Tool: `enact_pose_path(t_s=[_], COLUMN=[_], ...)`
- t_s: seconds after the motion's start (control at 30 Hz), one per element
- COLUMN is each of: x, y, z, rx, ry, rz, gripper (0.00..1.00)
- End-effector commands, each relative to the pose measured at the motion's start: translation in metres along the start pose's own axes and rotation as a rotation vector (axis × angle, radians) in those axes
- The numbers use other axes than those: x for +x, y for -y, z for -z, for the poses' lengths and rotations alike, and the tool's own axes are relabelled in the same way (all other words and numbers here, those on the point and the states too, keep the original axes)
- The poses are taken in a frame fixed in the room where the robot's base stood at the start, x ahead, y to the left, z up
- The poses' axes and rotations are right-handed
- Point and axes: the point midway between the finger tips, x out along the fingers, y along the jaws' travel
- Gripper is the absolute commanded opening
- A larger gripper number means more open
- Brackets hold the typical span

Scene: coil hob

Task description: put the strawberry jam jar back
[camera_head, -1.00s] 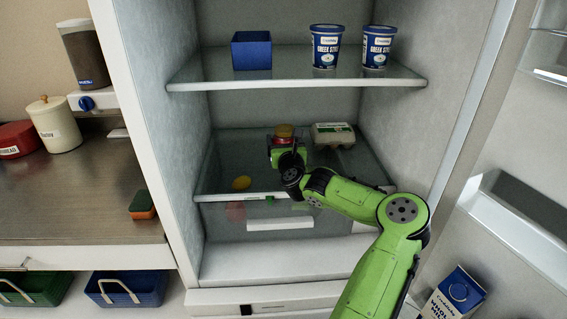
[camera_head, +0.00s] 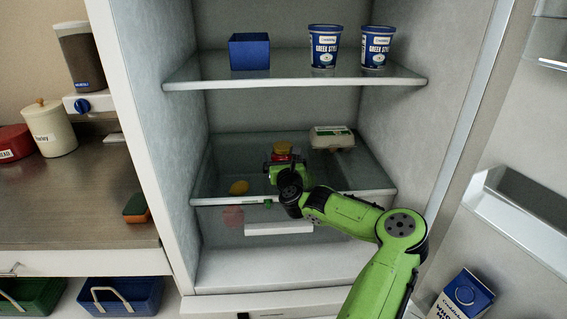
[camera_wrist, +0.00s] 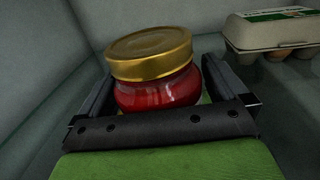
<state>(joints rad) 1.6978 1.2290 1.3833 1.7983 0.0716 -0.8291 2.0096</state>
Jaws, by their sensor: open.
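The strawberry jam jar (camera_head: 283,148), red with a gold lid, is on the lower glass shelf (camera_head: 225,170) inside the open fridge. In the wrist view the jar (camera_wrist: 157,88) sits between the two black fingers of my gripper (camera_wrist: 160,100). The fingers are open, one on each side of the jar, with a gap visible at least on the right. My gripper (camera_head: 284,165) is low over the shelf, in front of the jar. The jar's base is hidden by the gripper, so I cannot see exactly how it rests.
The upper shelf (camera_head: 200,75) above holds a blue box (camera_head: 250,51) and two yogurt tubs (camera_head: 324,47). The fridge door is open at right.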

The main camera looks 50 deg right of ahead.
Motion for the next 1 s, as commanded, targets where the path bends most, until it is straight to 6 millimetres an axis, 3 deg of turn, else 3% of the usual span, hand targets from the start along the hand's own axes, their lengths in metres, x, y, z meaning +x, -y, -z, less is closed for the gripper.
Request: enact_pose_path(t_s=[0.4, 0.5, 1.0], x=[-0.096, -0.111, -0.119], y=[0.001, 0.000, 0.000], z=[-0.001, 0.000, 0.000], rx=[-0.001, -0.001, 0.000], ry=[-0.003, -0.001, -0.001], rz=[-0.001, -0.001, -0.001], gripper=[1.00, 1.00, 1.00])
